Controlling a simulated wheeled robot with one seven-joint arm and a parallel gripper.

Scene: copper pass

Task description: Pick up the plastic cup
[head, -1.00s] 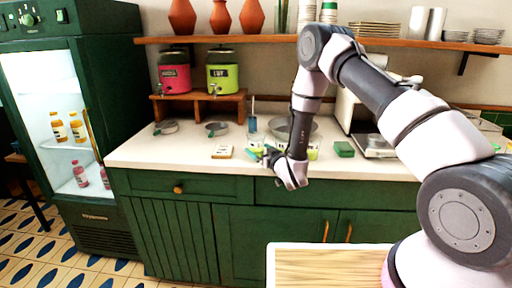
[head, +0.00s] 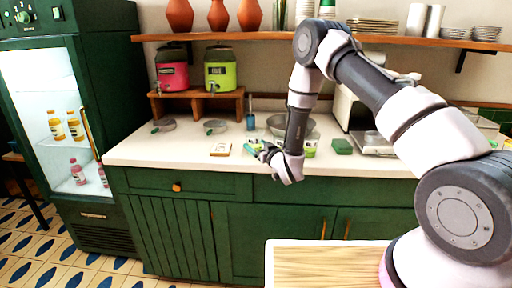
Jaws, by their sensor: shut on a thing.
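A small clear plastic cup (head: 255,143) stands out faintly on the pale counter, left of the arm's wrist. My gripper (head: 260,151) reaches down and left to it at the counter's front half. The jaws are shut on the cup, though the fingers and wrist hide much of it. Green-teal patches show at the fingertips. Whether the cup's base touches the counter cannot be told at this size.
A metal bowl (head: 291,126) and a light green container (head: 310,147) stand behind and right of my wrist. A green block (head: 342,146) is farther right. A small pale board (head: 220,149) lies left. Pink (head: 172,76) and lime (head: 220,70) dispensers stand on a wooden riser.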

